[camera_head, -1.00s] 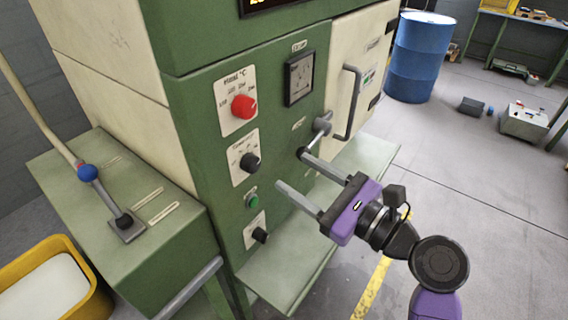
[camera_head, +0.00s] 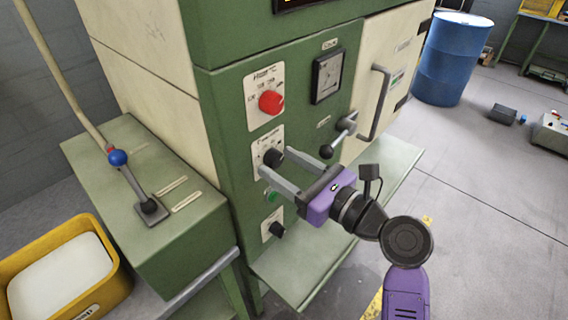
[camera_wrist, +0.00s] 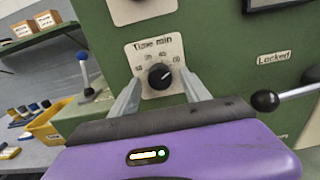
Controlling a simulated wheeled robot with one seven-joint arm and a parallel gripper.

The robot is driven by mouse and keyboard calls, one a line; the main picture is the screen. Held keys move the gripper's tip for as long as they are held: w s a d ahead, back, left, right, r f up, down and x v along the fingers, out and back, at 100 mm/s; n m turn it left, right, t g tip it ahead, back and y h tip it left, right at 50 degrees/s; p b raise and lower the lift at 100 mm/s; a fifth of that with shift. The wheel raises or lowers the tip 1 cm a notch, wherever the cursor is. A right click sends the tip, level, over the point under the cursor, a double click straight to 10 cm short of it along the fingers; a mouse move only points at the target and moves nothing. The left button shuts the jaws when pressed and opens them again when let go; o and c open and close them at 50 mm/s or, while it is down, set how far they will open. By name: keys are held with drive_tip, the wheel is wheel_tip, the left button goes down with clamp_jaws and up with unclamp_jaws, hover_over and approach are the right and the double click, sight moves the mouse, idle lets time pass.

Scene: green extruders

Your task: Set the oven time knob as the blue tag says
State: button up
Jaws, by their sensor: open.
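The oven time knob (camera_wrist: 160,76) is black, on a white plate headed "Time min" in the wrist view. It also shows in the head view (camera_head: 272,157), partly behind a finger. Small numbers arc above it; its exact pointer setting is hard to read. My gripper (camera_wrist: 160,80) is open, with one finger on the left and one on the right of the knob. In the head view my gripper (camera_head: 276,163) reaches the panel at this knob. I cannot tell whether the fingers touch it. No blue tag is recognisable in these views.
A red heat knob (camera_head: 271,102) sits above, a green button (camera_head: 272,197) and another black knob (camera_head: 276,230) below. A door-side lever with a black ball (camera_head: 326,151) juts out just right of my gripper. A blue-balled lever (camera_head: 117,158) stands left.

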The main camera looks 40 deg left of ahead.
clamp_jaws()
